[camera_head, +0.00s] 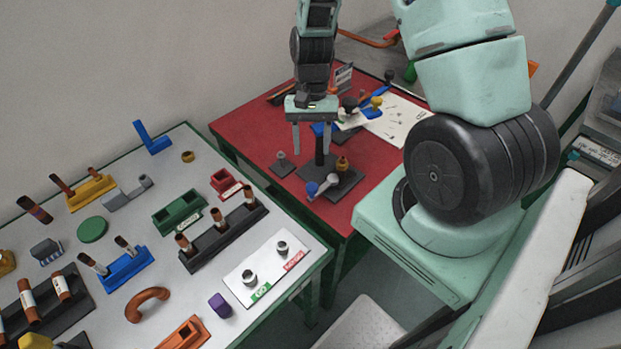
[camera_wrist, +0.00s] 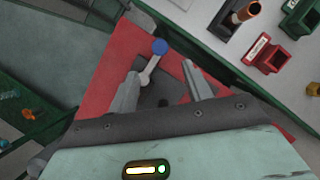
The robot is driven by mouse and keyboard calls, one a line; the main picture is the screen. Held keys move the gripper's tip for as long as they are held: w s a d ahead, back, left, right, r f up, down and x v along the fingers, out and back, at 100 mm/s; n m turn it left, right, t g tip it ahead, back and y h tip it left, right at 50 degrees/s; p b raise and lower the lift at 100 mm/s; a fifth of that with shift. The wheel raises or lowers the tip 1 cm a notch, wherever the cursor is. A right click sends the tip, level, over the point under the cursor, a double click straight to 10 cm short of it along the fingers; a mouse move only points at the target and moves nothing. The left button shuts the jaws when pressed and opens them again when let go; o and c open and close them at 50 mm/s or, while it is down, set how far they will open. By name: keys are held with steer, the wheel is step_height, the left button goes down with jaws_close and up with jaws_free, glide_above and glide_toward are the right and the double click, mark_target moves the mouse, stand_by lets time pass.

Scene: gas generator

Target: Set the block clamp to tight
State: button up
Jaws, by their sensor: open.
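On the red table (camera_head: 245,120) a dark stand has a flat base (camera_head: 347,182) and an upright post. I take it for the block clamp, but no label for it is readable. A light grey lever (camera_head: 327,184) with a blue knob (camera_head: 312,188) lies low at its front, and a brass-coloured knob (camera_head: 342,163) sits beside the post. My gripper (camera_head: 312,152) is open, pointing down over the stand, fingers apart. In the wrist view the grey lever (camera_wrist: 150,68) and blue knob (camera_wrist: 160,46) show between and beyond the fingertips (camera_wrist: 160,73). I see no contact. The gripper body hides part of the base.
A small grey pedestal (camera_head: 282,163) stands left of the stand. A white sheet (camera_head: 398,122) and small knobbed items lie behind it. The white table (camera_head: 125,200) at left holds coloured racks, vials and a green-and-red-labelled panel (camera_head: 268,270). The red table's front-left area is clear.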

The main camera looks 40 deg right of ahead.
mark_target(312, 186)
steer(key=p+x, duration=0.1)
steer(key=x, duration=0.9)
steer(key=shift+f, duration=0.1)
steer(key=shift+c, duration=0.2)
jaws_close()
